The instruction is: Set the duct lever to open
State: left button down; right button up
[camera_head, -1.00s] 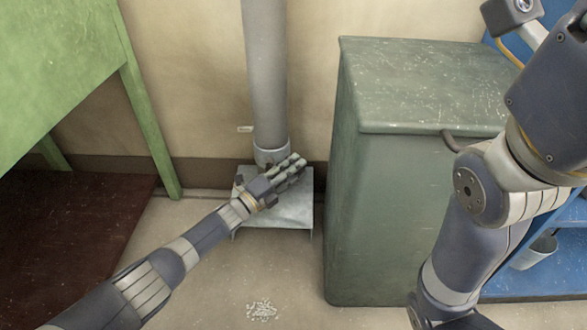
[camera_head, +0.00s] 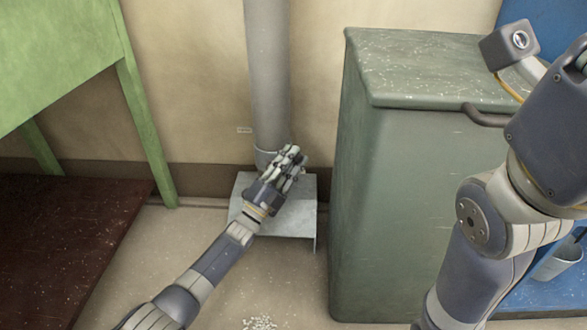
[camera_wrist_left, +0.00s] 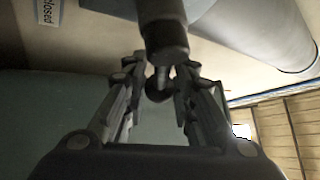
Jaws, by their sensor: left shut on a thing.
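My left gripper (camera_head: 291,165) is at the foot of the grey duct pipe (camera_head: 268,75), in front of its lower collar. It hides the duct lever in the head view. In the left wrist view, the left gripper (camera_wrist_left: 158,88) is shut on the dark lever (camera_wrist_left: 163,35), with its round end between the fingers. A white label reading "closed" (camera_wrist_left: 46,10) shows at the top left there; the pipe (camera_wrist_left: 265,30) runs at the upper right. My right arm is at the right of the head view, its gripper out of the picture.
A grey metal stand (camera_head: 290,220) is under the pipe. A green cabinet (camera_head: 400,200) stands close on the right, and a green table (camera_head: 60,60) on the left. A blue shelf with a bucket (camera_head: 560,262) is at the far right. Pale bits (camera_head: 260,323) lie on the floor.

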pick_arm(q)
jog(key=shift+a+r+n+t+y, duration=0.1)
jog(key=shift+n+t+y, duration=0.2)
jog(key=shift+n, duration=0.1)
jog(key=c, duration=1.5)
grip_release()
jog(key=shift+o, duration=0.2)
jog(key=v, duration=1.2)
